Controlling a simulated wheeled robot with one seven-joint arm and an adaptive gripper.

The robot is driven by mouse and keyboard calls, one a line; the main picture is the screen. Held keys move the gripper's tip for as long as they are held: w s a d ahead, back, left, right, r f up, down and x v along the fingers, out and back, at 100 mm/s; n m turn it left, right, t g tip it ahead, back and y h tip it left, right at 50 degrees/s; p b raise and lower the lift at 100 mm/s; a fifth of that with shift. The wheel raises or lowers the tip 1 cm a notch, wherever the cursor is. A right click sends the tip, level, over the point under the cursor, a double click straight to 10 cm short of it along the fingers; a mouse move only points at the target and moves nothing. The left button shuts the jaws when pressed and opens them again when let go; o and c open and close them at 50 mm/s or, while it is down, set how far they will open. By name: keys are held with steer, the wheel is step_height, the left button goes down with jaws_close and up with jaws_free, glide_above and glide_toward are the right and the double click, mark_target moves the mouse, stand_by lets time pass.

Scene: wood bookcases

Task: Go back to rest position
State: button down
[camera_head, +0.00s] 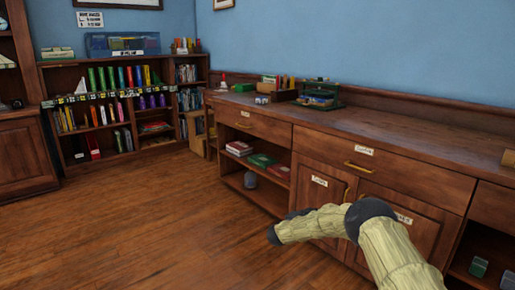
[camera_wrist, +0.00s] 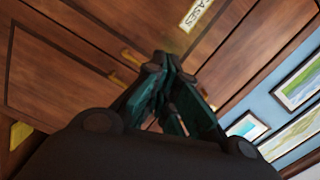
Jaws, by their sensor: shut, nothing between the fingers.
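My gripper (camera_wrist: 165,66) is in the wrist view with its dark teal fingers drawn together and nothing held between them. It is in front of a brown wooden cabinet front (camera_wrist: 60,75) with brass handles (camera_wrist: 120,80). I cannot tell whether the fingertips touch the wood. In the head view my pale ribbed arm reaches in from the lower right in front of the long wooden cabinet (camera_head: 420,180), and the gripper's fingers cannot be made out there.
The cabinet has drawers and doors, all looking shut, and an open shelf with books (camera_head: 239,148) and a dark round object (camera_head: 250,180). A bookcase (camera_head: 52,78) stands at the back left. The wooden floor (camera_head: 140,215) at left is clear. Framed pictures (camera_wrist: 298,84) show in the wrist view.

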steer(key=s+a+f+n+y, duration=0.5)
steer(key=s+f+n, duration=0.2)
steer(key=s+f, duration=0.4)
steer(key=s+a+f+n+y, duration=0.5)
steer(key=s+a+f+n, duration=0.15)
steer(key=s+f, duration=0.5)
steer(key=s+d+f+n+g+y, duration=0.1)
steer(key=s+d+f+n+g, duration=0.15)
steer(key=s, duration=0.95)
steer(key=s+d+f+n+g+y, duration=0.1)
steer(key=s+n+g, duration=0.2)
steer(key=s, duration=1)
steer(key=s+d+f+n+g+y, duration=0.1)
steer(key=s+d+f+n+g, duration=0.15)
steer(key=s, duration=0.95)
steer(key=s+d+r+n+g, duration=0.1)
steer(key=s+d+r+g, duration=0.15)
steer(key=s, duration=0.65)
steer(key=s+d+r+n+g, duration=0.1)
steer(key=s+r+g, duration=0.15)
steer(key=s, duration=0.65)
step_height(320, 180, up, 33)
steer(key=p, duration=3.2)
steer(key=shift+w+t+p, duration=0.2)
steer(key=shift+t+p, duration=0.1)
steer(key=shift+t, duration=0.1)
steer(key=shift+a+m, duration=0.1)
steer(key=shift+m, duration=0.15)
